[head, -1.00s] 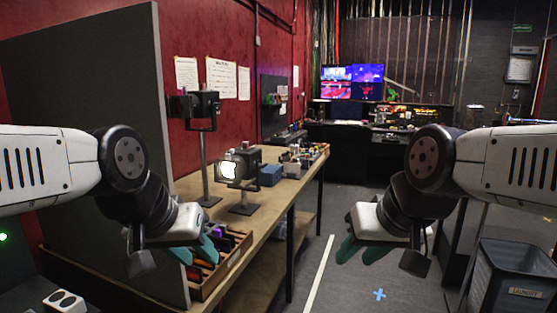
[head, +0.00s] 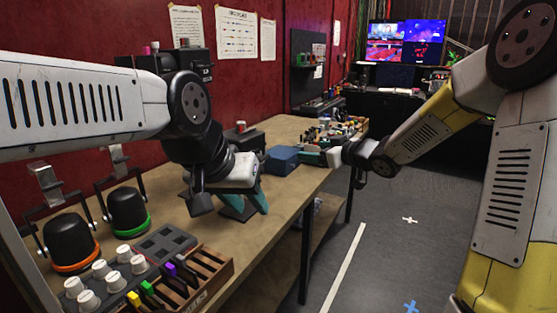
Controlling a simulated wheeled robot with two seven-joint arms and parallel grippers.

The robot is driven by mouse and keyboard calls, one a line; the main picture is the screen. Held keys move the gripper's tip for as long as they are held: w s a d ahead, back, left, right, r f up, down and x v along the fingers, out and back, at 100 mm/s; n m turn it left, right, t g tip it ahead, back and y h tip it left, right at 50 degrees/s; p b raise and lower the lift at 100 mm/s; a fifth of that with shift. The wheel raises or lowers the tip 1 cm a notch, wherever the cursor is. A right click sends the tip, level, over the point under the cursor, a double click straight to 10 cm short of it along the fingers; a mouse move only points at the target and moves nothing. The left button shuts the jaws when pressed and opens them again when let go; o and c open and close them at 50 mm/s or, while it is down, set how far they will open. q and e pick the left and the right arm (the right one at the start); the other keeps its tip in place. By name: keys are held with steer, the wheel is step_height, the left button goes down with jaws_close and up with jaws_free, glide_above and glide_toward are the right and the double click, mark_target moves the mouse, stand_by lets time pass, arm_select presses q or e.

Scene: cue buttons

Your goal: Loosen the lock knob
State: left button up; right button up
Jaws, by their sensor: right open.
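I cannot pick out the lock knob for certain. A black lamp (head: 243,138) with a small red knob-like part on top stands on the bench, mostly hidden behind my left arm. A second black lamp (head: 195,62) stands further left, with a small pink knob-like part (head: 155,47) on top. My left gripper (head: 259,198), with teal fingers, is in front of the nearer lamp's stand; its finger gap is not clear. My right gripper (head: 314,157) is open and points left over the bench's right edge, beside a blue box.
The wooden bench (head: 285,200) carries the blue box (head: 282,160), two black domed lights (head: 127,211) with orange and green rings, white knobs (head: 101,270) and a slotted wooden rack (head: 205,272). Small items (head: 335,130) crowd its far end. The floor (head: 385,235) at right is clear.

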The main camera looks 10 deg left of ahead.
mark_target(266, 158)
steer(key=a+f+n+g+y, duration=0.1)
steer(key=a+y, duration=0.1)
steer(key=a, duration=0.2)
steer(key=a+f+n+g+y, duration=0.1)
steer(key=a+g+y, duration=0.1)
steer(key=a, duration=0.3)
steer(key=a+f+n+g+y, duration=0.1)
steer(key=a+y, duration=0.1)
steer(key=a, duration=0.3)
steer(key=shift+s+a+f, duration=0.25)
steer(key=shift+s+f, duration=0.05)
steer(key=c, duration=1.4)
